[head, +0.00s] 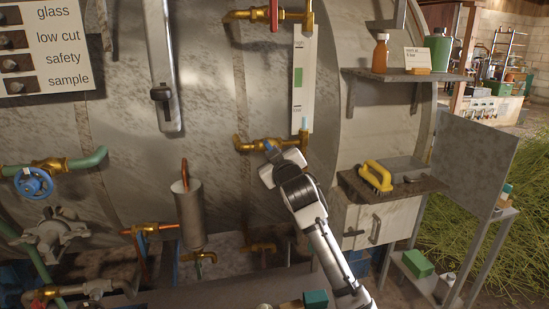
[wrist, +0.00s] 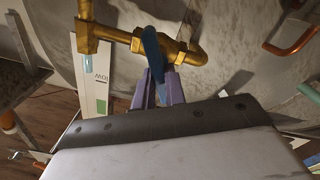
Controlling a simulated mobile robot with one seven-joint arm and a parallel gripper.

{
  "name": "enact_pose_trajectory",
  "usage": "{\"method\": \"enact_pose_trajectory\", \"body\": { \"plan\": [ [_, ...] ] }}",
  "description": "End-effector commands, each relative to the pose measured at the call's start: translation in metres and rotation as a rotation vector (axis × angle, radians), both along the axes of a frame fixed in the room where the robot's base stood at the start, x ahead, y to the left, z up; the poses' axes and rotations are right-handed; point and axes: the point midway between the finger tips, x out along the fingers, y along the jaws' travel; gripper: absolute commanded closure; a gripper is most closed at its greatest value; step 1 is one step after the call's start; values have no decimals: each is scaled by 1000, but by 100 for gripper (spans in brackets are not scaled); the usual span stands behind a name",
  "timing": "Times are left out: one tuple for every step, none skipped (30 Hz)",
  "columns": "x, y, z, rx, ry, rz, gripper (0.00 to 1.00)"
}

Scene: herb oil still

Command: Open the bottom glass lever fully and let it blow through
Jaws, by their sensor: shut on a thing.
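The bottom glass lever (wrist: 152,50) is a flat blue handle on the lower brass gauge fitting (head: 243,144). In the wrist view it stands roughly across its brass pipe (wrist: 115,34). My gripper (wrist: 158,88) is shut on the free end of the lever, between its two purple fingers. In the head view my gripper (head: 274,153) reaches the fitting from below right and hides most of the lever. The gauge board (head: 303,85) stands above the fitting, with a green band and a light blue section at its foot. The upper fitting has a red lever (head: 274,14).
A metal cylinder (head: 189,215) and more brass taps (head: 150,229) are at lower left. A blue handwheel (head: 33,183) is at far left. Right of my arm, a shelf (head: 390,187) bears a yellow-handled brush (head: 377,176). An upper shelf (head: 404,76) holds bottles.

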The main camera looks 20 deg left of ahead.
Motion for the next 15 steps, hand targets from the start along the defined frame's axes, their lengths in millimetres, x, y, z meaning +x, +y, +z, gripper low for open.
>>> {"method": "enact_pose_trajectory", "body": {
  "plan": [
    [0, 0, -2, -36, -25, 1, 100],
    [0, 1, -2, -60, -40, 0, 100],
    [-1, 1, -2, -91, -62, 0, 100],
    [-1, 1, -2, -115, -78, 0, 100],
    [-1, 1, -2, -138, -93, 0, 100],
    [-1, 1, -3, -170, -115, 0, 100],
    [-1, 1, -3, -195, -132, 0, 100],
    [-1, 1, -3, -219, -148, 0, 100],
    [-1, 2, -3, -250, -169, 0, 100],
    [-1, 2, -3, -273, -185, 0, 100],
    [-1, 2, -3, -297, -200, 0, 100],
    [-1, 2, -4, -328, -222, 0, 100],
    [-1, 2, -4, -351, -237, 0, 100],
    [-2, 2, -4, -375, -254, 0, 100],
    [-2, 2, -4, -408, -275, 0, 100]
  ]
}}
